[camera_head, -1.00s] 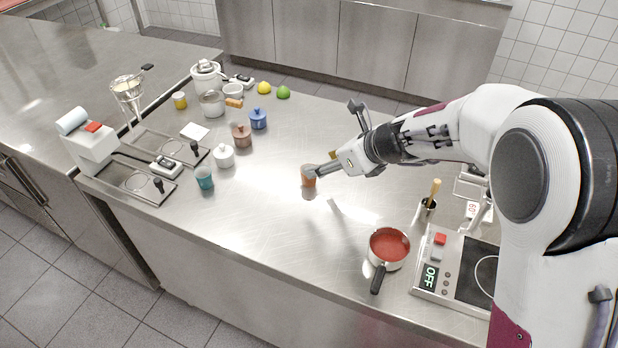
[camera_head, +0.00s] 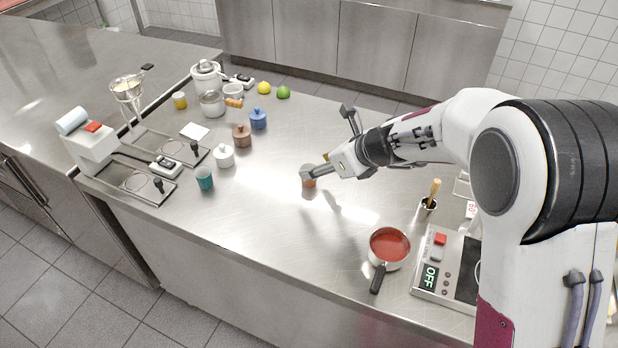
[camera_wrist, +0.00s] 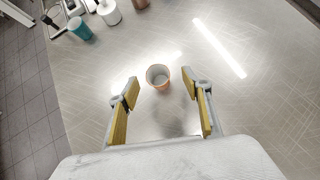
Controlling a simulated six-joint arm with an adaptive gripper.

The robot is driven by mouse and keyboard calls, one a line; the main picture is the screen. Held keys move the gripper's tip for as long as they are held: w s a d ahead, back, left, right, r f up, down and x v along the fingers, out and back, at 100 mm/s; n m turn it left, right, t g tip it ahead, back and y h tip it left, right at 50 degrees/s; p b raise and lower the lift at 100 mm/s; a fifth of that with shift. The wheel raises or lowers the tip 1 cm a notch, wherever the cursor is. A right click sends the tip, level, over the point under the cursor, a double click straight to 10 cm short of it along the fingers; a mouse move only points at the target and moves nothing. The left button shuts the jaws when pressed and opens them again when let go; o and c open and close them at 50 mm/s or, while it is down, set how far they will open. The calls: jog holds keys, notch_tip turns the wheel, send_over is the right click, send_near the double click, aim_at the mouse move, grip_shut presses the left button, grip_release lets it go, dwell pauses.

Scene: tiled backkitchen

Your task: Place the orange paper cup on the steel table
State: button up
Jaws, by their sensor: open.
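The orange paper cup (camera_head: 309,184) is upright on the steel table (camera_head: 262,215), near its middle. In the head view a finger of my gripper partly hides its upper part. In the wrist view the cup (camera_wrist: 158,78) shows its open mouth, lying about level with my fingertips, between their lines. A gap shows on both sides, so no finger appears to touch it. My gripper (camera_wrist: 160,80) is open and empty, its yellow-padded fingers apart. It also shows in the head view (camera_head: 307,174).
A pan of red sauce (camera_head: 389,246) and a hot plate reading OFF (camera_head: 440,270) are at the front right. A teal cup (camera_head: 204,179), a white jar (camera_head: 224,156), a brown jar (camera_head: 241,135) and a blue jar (camera_head: 258,119) stand left. The table around the cup is clear.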

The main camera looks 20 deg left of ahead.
jog(key=shift+f, duration=0.1)
jog(key=shift+a+f, duration=0.45)
jog(key=shift+f, duration=0.05)
jog(key=shift+x, duration=1.9)
jog(key=shift+s+d, duration=0.1)
jog(key=shift+d, duration=0.05)
jog(key=shift+c, duration=0.5)
jog(key=c, duration=1.2)
jog(key=shift+c, duration=0.2)
notch_tip(320, 180, up, 18)
